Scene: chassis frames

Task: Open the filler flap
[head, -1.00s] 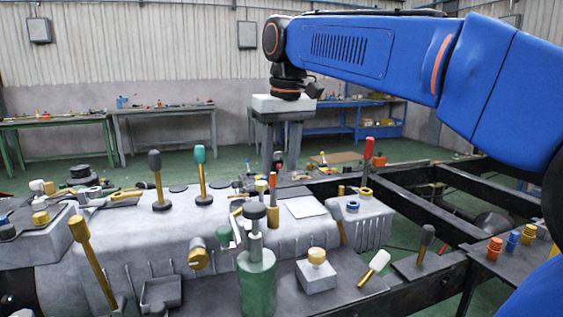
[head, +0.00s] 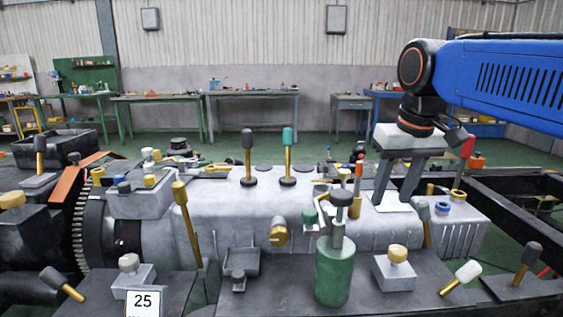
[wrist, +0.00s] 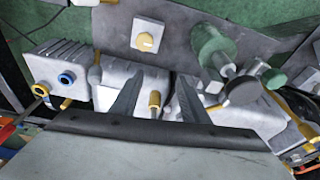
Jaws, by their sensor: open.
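I cannot tell for certain which part is the filler flap. A pale flat square plate (head: 393,203) lies on top of the grey gearbox housing (head: 215,215), right of its middle. My gripper (head: 394,198) points down, its two dark fingers apart and empty, and its tips overlap the plate in the head view. Whether they touch it is unclear. In the wrist view the open fingers (wrist: 158,82) stand either side of a brass-coloured rod (wrist: 154,103). The gripper body hides much of the housing there.
A green cylinder with a grey rod (head: 334,270) stands in front of the housing. A red-topped lever (head: 467,147) and blue and yellow rings (head: 442,208) are to the right. Two upright levers, one black-topped (head: 248,155) and one green-topped (head: 288,155), stand left of my gripper.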

